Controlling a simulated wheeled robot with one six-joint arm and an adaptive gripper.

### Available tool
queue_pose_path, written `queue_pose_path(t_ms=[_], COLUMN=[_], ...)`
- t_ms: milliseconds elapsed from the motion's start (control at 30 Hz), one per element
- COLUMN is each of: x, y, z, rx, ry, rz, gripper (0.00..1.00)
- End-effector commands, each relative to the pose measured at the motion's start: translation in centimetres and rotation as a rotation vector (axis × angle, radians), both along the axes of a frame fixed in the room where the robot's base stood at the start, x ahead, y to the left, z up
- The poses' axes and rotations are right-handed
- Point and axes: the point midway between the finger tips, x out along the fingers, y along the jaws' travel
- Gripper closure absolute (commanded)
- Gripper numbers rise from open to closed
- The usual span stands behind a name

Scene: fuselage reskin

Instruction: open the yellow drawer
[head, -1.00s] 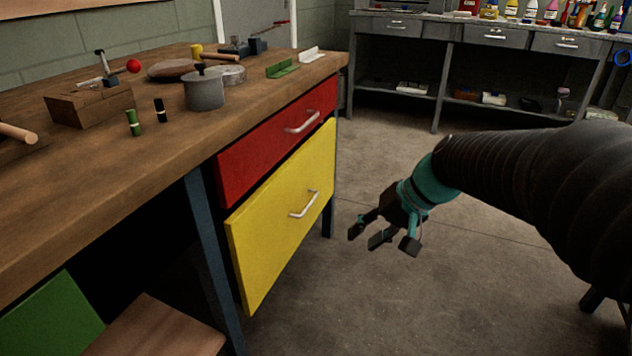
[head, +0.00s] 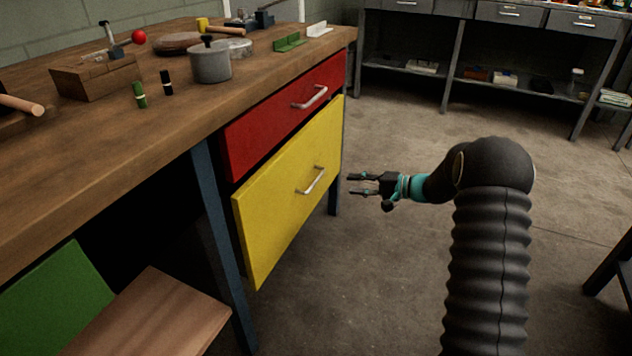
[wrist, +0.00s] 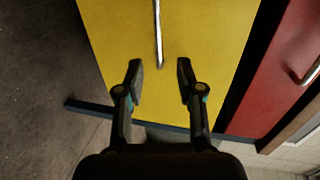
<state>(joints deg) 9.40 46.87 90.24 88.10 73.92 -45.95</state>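The yellow drawer (head: 285,205) is the lower of two drawers under the wooden workbench. It looks shut, though its front stands slightly proud of the frame. Its silver handle (head: 313,181) is fixed on the front, and the handle also shows at the top of the wrist view (wrist: 158,35). My gripper (head: 362,184) is to the right of the drawer front, pointing at it, apart from the handle. In the wrist view my gripper (wrist: 160,80) has its two fingers apart with nothing between them, and the handle lies beyond the fingertips.
The red drawer (head: 285,115) with its own handle is directly above. A blue bench leg (head: 222,250) stands left of the drawers. A wooden stool (head: 150,320) and a green panel (head: 55,300) are lower left. The floor before the drawers is clear.

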Motion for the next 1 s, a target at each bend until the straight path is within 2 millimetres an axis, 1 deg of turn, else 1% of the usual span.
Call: queue_pose_path(t_ms=[33,133,267,367,600,800,900,1000], x=[0.4,0.8,1.2,1.6,3.1,4.3,4.7,5.0], y=[-0.1,0.0,1.1,2.5,6.7,9.8,11.1,11.8], z=[-0.4,-0.8,-1.0,-1.3,-2.3,-3.0,-3.2,-3.5], rx=[0.01,0.021,0.021,0.021,0.021,0.021,0.02,0.02], ry=[-0.001,-0.004,-0.006,-0.006,-0.005,-0.005,-0.006,-0.005], rz=[-0.007,-0.014,-0.013,-0.013,-0.012,-0.013,-0.013,-0.014], gripper=[0.63,0.63,0.63,0.63,0.63,0.63,0.63,0.63])
